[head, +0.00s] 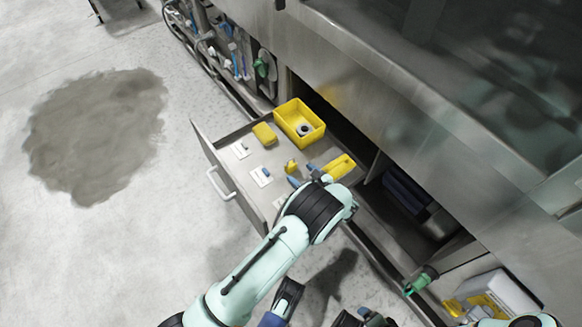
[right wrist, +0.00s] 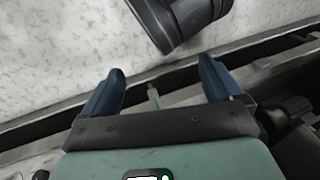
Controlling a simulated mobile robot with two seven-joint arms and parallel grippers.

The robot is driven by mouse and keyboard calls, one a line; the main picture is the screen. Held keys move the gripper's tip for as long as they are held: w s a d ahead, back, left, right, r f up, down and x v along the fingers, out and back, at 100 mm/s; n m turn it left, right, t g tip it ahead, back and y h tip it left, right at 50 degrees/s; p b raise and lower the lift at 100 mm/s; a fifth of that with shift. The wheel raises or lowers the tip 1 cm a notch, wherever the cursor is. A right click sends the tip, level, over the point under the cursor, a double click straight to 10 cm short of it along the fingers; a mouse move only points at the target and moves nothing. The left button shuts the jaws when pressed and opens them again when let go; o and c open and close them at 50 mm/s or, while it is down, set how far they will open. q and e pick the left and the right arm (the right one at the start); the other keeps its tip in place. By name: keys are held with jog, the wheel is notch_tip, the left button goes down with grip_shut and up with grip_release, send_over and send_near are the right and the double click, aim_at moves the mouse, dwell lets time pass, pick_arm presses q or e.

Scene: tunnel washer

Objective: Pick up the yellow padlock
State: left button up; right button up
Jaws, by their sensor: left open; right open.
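A small yellow item (head: 291,167), which looks like the yellow padlock, lies on the floor of the open drawer (head: 236,135) in the head view. My left gripper (head: 302,175) is over the drawer, its blue fingers apart just to the lower right of this item. I see nothing between them, and I cannot tell whether a finger touches the item. My right gripper (right wrist: 160,84) is open and empty in the right wrist view, away from the padlock.
A yellow bin (head: 312,136) holding a small round item, a yellow block (head: 264,133), another yellow piece (head: 340,166) and white tags (head: 262,176) are in the drawer. The steel machine front (head: 375,90) overhangs its back. Clear floor lies left.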

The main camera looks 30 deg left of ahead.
aim_at(293, 168)
pick_arm(q)
jog(key=b+x, duration=0.1)
jog(key=x, duration=0.4)
jog(key=shift+w+a+f, duration=0.1)
jog(key=shift+a+f, duration=0.05)
jog(key=shift+a, duration=0.05)
jog(key=c, duration=1.2)
pick_arm(e)
jog(key=shift+w+d+f+t, duration=0.15)
jog(key=shift+w+d+f, duration=0.15)
jog(key=shift+w, duration=0.15)
jog(key=shift+w+d+f+t, duration=0.15)
jog(key=shift+w+f, duration=0.15)
jog(key=shift+w, duration=0.1)
